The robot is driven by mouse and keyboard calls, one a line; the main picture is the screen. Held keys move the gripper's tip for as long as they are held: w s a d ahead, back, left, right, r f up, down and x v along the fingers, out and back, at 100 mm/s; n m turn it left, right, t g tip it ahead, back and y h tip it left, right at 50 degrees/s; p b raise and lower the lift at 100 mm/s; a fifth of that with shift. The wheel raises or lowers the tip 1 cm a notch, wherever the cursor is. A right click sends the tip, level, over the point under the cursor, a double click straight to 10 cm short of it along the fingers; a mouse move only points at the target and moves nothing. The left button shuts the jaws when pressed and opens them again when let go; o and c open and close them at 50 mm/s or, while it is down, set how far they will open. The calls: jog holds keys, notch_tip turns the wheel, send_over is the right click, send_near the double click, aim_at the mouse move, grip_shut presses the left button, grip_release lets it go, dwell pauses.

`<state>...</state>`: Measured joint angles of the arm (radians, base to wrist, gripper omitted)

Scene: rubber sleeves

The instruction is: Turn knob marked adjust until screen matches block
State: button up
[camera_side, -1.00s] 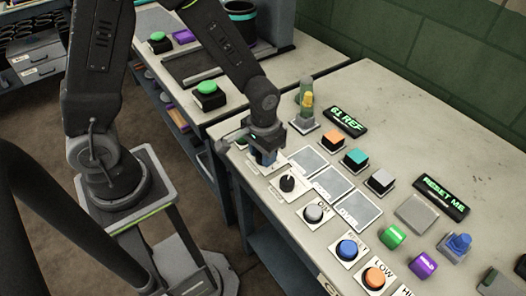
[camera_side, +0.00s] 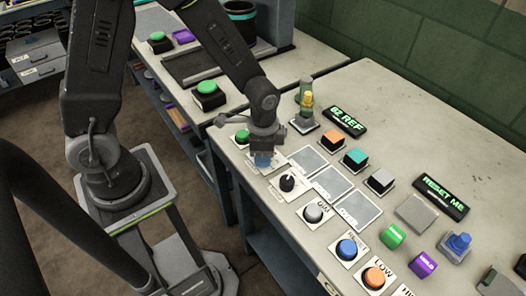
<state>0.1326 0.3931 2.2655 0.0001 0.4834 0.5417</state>
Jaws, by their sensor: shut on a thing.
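My gripper (camera_side: 264,148) points down at the panel's left front edge, shut on a blue knob (camera_side: 263,160) that is mostly hidden by the jaws. The label beside this knob is too small and covered to read. A small screen (camera_side: 345,122) at the back shows green text that looks like "62 REF". Behind the panel's pads stand an orange-topped block (camera_side: 333,139), a teal-topped block (camera_side: 356,158) and a grey block (camera_side: 381,180). I cannot tell which block is meant. A black knob (camera_side: 287,184) sits just right of my gripper, apart from it.
A green button (camera_side: 242,136) is close left of my gripper. Grey pads (camera_side: 332,183) lie to its right. Grey (camera_side: 313,213), blue (camera_side: 347,249) and orange (camera_side: 374,277) buttons line the front. A yellow-topped post (camera_side: 307,103) stands behind. A second screen (camera_side: 440,198) reads "RESET ME".

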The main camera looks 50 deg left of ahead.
jog(key=shift+m, duration=0.3)
dwell(0.4)
jog(key=o, duration=0.9)
notch_tip(320, 180, up, 14)
jog(key=s+a+r+n+t, duration=0.1)
jog(key=s+r+n+t, duration=0.1)
jog(key=s+r, duration=0.1)
jog(key=s+a+r+n+t, duration=0.1)
jog(key=s+a+r+n, duration=0.1)
jog(key=s+r+n, duration=0.1)
jog(key=s+a+r+n+t, duration=0.1)
jog(key=s+r+n+t, duration=0.1)
jog(key=s, duration=0.3)
jog(key=shift+a+r+n+t, duration=0.15)
jog(key=shift+r+n+t, duration=0.15)
jog(key=shift+r+n, duration=0.3)
